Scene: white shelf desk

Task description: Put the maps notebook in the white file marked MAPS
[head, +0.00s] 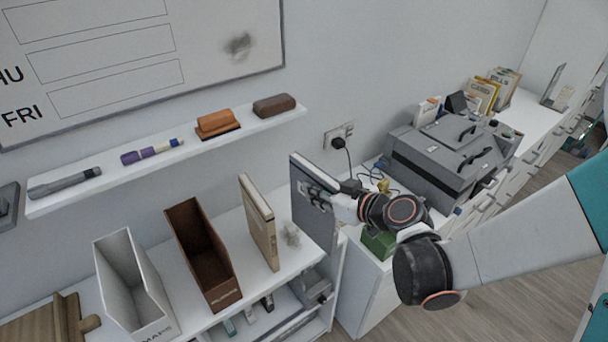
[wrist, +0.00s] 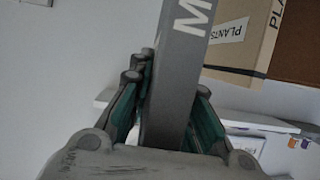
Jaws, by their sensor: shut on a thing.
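My gripper (head: 318,194) is shut on a grey notebook (head: 312,212), held upright at the right end of the white desk. In the wrist view the grey notebook (wrist: 180,75) stands between the fingers (wrist: 168,115) and its spine shows a white letter M; the rest of the word is out of frame. The white file (head: 118,262) stands at the left of the desk, open at the top, with MAPS on its front edge. It is well to the left of my gripper and apart from it.
Between them stand a brown file (head: 200,250) and a tan notebook (head: 258,225), marked PLANTS in the wrist view (wrist: 238,40). A wooden clipboard-like item (head: 45,322) lies left of the white file. A wall shelf (head: 205,150) with pens and erasers hangs above.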

